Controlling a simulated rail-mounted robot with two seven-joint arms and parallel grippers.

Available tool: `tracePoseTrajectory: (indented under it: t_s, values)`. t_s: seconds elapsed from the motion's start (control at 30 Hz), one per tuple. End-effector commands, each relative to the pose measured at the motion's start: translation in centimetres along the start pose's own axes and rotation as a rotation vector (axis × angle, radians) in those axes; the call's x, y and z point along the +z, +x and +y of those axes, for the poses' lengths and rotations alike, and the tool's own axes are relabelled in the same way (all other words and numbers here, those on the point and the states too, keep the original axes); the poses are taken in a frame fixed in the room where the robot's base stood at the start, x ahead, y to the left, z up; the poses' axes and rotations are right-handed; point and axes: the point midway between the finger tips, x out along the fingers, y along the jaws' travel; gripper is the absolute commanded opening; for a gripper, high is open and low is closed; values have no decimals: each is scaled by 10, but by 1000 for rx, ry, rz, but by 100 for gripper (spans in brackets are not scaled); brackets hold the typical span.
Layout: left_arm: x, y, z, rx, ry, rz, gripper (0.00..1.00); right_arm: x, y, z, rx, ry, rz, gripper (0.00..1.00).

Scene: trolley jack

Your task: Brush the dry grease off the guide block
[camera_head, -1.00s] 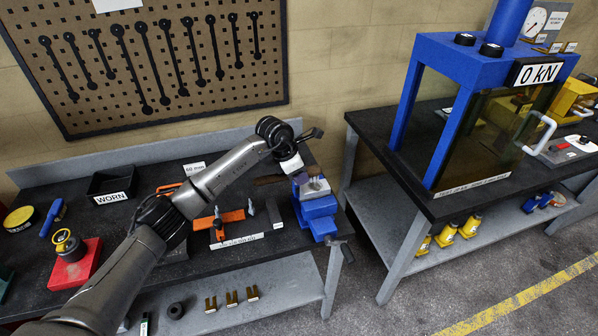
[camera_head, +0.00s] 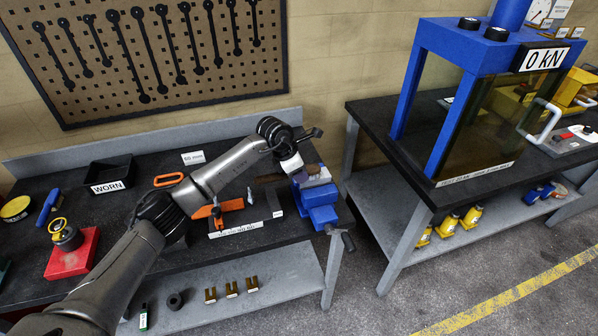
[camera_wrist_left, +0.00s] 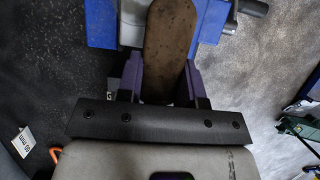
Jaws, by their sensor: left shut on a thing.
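My left gripper (camera_head: 298,175) is over the blue vise (camera_head: 318,205) at the right end of the left bench. It is shut on a brown, speckled brush (camera_wrist_left: 170,40), whose body shows between the dark fingers in the wrist view. The guide block is mostly hidden by the gripper and brush; a pale grey-purple piece (camera_head: 318,177) shows at the vise top. I cannot tell whether the bristles touch it, and no grease can be made out. My right gripper is not in view.
A black WORN tray (camera_head: 110,175), a red block (camera_head: 72,255) and orange-handled tools (camera_head: 218,207) are on the bench. A blue press frame (camera_head: 412,95) reading 0 kN stands on the right bench. A gap separates the benches.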

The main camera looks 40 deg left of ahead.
Motion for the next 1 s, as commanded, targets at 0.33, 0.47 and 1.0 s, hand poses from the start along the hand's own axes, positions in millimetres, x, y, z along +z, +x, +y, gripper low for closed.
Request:
tracePoseTrajectory:
  t_s: [0.33,0.47,1.0]
  values:
    - [0,1,0,0,0,-1,6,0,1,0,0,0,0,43]
    - [-1,2,0,0,0,-1,6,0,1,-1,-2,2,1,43]
    - [-4,10,0,0,0,0,6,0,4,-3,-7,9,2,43]
